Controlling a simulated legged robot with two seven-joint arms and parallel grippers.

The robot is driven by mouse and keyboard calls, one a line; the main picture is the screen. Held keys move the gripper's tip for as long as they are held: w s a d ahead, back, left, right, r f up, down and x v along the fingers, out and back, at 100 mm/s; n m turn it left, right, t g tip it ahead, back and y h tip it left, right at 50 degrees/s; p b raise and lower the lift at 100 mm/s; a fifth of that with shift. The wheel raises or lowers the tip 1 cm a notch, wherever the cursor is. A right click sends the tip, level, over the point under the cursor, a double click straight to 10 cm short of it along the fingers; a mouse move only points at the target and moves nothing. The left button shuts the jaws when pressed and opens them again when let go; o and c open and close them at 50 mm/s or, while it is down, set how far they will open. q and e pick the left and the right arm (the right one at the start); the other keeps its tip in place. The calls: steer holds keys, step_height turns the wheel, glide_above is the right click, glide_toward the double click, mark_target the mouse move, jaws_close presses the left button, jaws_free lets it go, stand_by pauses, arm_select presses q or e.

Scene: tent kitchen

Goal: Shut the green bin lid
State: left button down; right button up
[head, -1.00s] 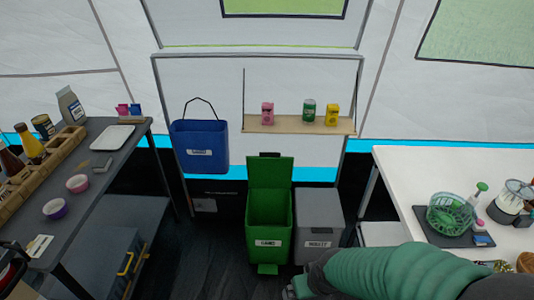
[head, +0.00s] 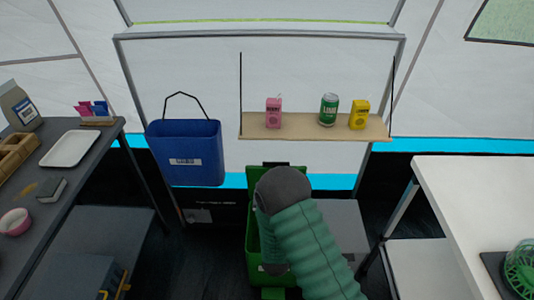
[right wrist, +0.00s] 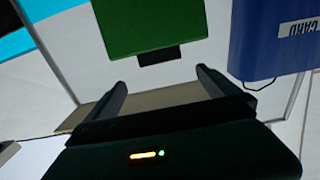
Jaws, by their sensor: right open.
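The green bin (head: 253,262) stands on the floor between the tables, largely hidden behind my right arm. Its lid (head: 256,176) stands raised at the back, with a dark tab at its top edge. In the right wrist view the lid (right wrist: 150,25) is a flat green panel at the top, its tab (right wrist: 158,56) lying in line with the gap between the fingers. In the head view the right gripper is hidden behind the arm. My left gripper is not in view.
A grey bin (head: 345,225) stands right of the green one. A blue bin (head: 185,152) hangs on the left; a wooden shelf (head: 300,128) with a can and two cartons hangs above. A dark table (head: 75,185) is left, a white table (head: 480,190) right.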

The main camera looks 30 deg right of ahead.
mark_target(276, 164)
steer(key=b+x, duration=0.4)
steer(key=x, duration=1.1)
steer(key=shift+f, duration=0.15)
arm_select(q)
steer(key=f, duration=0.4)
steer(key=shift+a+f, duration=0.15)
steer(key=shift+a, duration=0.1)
arm_select(e)
steer(key=shift+w+d+r, duration=0.15)
steer(key=shift+w+r, duration=0.05)
steer(key=shift+w, duration=0.25)
